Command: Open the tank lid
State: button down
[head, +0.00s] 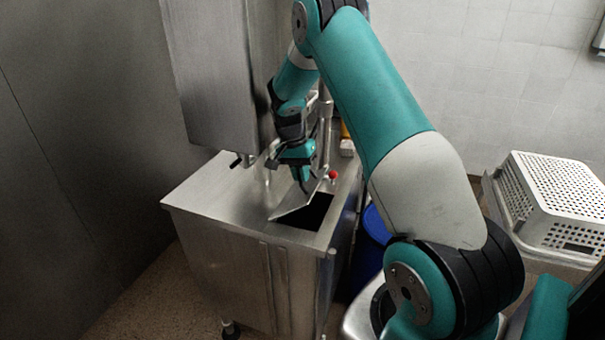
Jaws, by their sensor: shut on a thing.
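The tank lid (294,210) is a thin metal flap in the top of the steel tank cabinet (205,193). It stands tilted up from the cabinet top, and a dark opening (317,211) shows to its right. My gripper (304,186) points down at the lid's upper part and is shut on it. The exact contact between the fingertips and the lid is small and partly hidden.
A red knob (333,174) sits on the cabinet top right of my gripper. A tall steel housing (212,75) rises behind left. A blue bin (376,224) stands beside the cabinet. A white perforated basket (553,200) is at the right.

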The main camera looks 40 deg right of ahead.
jog(key=c, duration=1.2)
grip_release()
jog(key=shift+w+a+f, duration=0.25)
jog(key=shift+w+f, duration=0.15)
jog(key=shift+s+d+r, duration=0.1)
jog(key=shift+d+r, duration=0.1)
jog(key=shift+r, duration=0.05)
jog(key=s+b+v, duration=0.1)
jog(key=s+v, duration=0.1)
jog(key=v, duration=0.7)
jog(key=s+d+r+b+v, duration=0.1)
jog(key=v, duration=0.9)
jog(key=shift+s+d+r, duration=0.15)
jog(key=shift+s+d, duration=0.15)
jog(key=shift+s, duration=0.05)
